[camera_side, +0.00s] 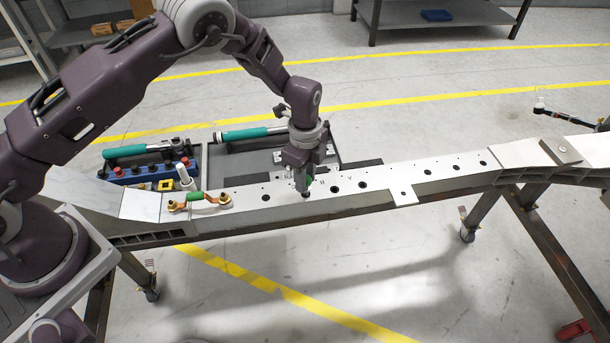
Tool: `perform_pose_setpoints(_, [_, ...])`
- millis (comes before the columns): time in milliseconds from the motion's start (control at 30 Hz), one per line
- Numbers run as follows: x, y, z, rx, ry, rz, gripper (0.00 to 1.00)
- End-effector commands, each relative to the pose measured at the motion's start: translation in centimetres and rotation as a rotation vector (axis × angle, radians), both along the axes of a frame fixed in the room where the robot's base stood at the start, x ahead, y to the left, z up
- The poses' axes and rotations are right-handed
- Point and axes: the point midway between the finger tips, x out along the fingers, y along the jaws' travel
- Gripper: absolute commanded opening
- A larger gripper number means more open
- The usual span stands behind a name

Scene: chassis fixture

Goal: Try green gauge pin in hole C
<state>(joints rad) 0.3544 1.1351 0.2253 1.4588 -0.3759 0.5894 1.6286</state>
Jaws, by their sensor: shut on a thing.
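My gripper (304,185) is over the middle of the long grey chassis rail (225,215), pointing straight down and shut on the green gauge pin (309,183). Only a bit of green shows between the fingers. The pin's lower end is at or just above a dark hole (306,194) in the rail's top face; I cannot tell whether it is inside. More dark holes lie along the rail on both sides, including one to the left (266,197) and one to the right (335,189). Hole letters are too small to read.
A green-orange cable or strap with brass ends (199,201) lies on the rail at left, beside a white upright cylinder (185,177). Behind are a blue pin rack (145,174) and green-handled tools (155,147). A small plate (403,194) juts from the rail's front.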

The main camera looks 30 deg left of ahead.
Motion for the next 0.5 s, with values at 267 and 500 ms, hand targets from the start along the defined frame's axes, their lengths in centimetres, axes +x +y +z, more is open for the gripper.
perform_pose_setpoints(267, [-0.02,0.0,-0.03,0.0,0.0,-0.001,0.44])
perform_pose_setpoints(500, [-0.02,0.01,-0.03,0.001,0.001,-0.001,0.51])
